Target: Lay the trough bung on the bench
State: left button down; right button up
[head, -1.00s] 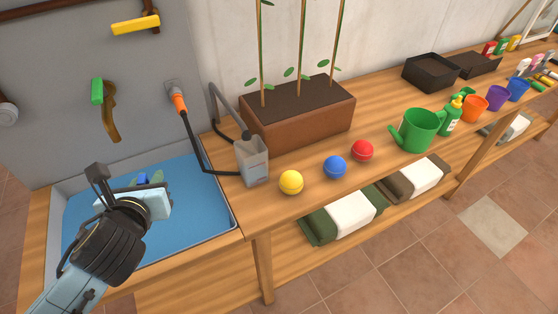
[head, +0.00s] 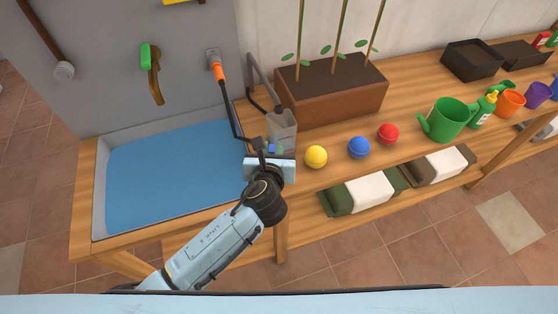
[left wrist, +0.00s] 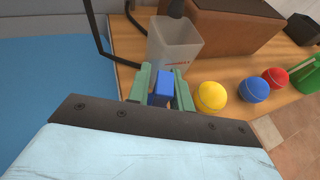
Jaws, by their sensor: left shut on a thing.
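My left gripper (head: 273,150) is over the bench's left end, just right of the trough. It is shut on the small blue trough bung (left wrist: 163,88), which sits between the green fingers in the left wrist view. In the head view only a bit of the bung (head: 272,148) shows past the gripper. Whether it touches the wood is hidden. The wooden bench (head: 335,142) runs to the right. The trough (head: 98,205) holds blue water at the left. My right gripper is not in view.
A grey translucent jug (head: 283,128) stands just beyond the gripper, with a black hose beside it. A yellow ball (head: 316,156), blue ball (head: 359,147) and red ball (head: 388,133) lie to the right. A brown planter (head: 335,95) stands behind.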

pick_arm(q)
notch_tip(320, 180, down, 2)
jog(key=shift+f, duration=0.25)
notch_tip(320, 180, down, 3)
jog(key=shift+b, duration=0.8)
jog(key=shift+r, duration=0.1)
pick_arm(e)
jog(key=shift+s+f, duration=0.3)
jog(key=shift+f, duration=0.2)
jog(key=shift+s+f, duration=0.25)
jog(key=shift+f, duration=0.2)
pick_arm(q)
jog(key=c, duration=1.7)
grip_release()
jog(key=o, duration=0.4)
jog(key=shift+o, duration=0.2)
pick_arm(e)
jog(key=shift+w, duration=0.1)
